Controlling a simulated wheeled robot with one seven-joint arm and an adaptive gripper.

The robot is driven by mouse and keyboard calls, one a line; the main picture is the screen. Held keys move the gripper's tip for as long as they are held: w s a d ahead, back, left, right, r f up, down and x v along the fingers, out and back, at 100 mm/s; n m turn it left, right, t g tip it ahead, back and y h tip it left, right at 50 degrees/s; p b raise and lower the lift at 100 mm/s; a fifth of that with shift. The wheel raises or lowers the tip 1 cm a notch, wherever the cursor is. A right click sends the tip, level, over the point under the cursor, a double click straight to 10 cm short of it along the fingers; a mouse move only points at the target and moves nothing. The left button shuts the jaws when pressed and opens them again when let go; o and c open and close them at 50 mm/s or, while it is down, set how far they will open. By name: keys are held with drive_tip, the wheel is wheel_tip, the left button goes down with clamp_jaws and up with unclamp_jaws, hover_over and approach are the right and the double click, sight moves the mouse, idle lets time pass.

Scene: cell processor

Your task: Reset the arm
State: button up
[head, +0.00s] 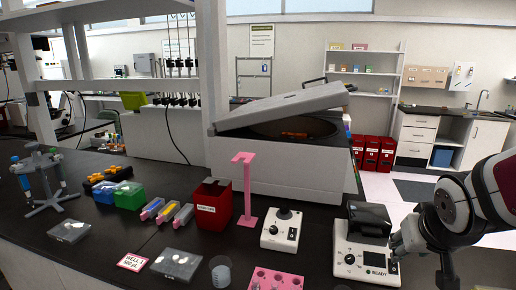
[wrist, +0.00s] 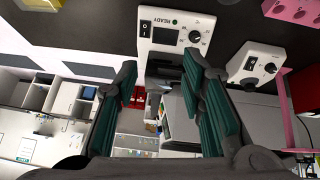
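My gripper (wrist: 163,95) shows in the wrist view as two dark fingers with green pads, spread wide apart with nothing between them. In the head view my arm is at the right, with its end beside the white device (head: 366,265) that has a dark top, a knob and a READY display. That device also shows in the wrist view (wrist: 152,48), upside down, beyond the fingertips. I cannot tell in the head view whether the gripper touches it; part of the gripper is hidden.
A small white knob device (head: 280,231), a pink rack (head: 277,279), a pink stand (head: 246,190) and a red bin (head: 213,205) stand left of my arm on the black bench. A large centrifuge (head: 275,170) with a raised lid stands behind. Floor shows at the right.

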drive_tip(key=s+a+r+n+y, duration=0.2)
drive_tip(key=s+a+r, duration=0.6)
drive_tip(key=s+a, duration=0.3)
drive_tip(key=shift+s+r+g+y, duration=0.2)
drive_tip(key=shift+s+g+y, duration=0.15)
drive_tip(key=shift+s, duration=0.85)
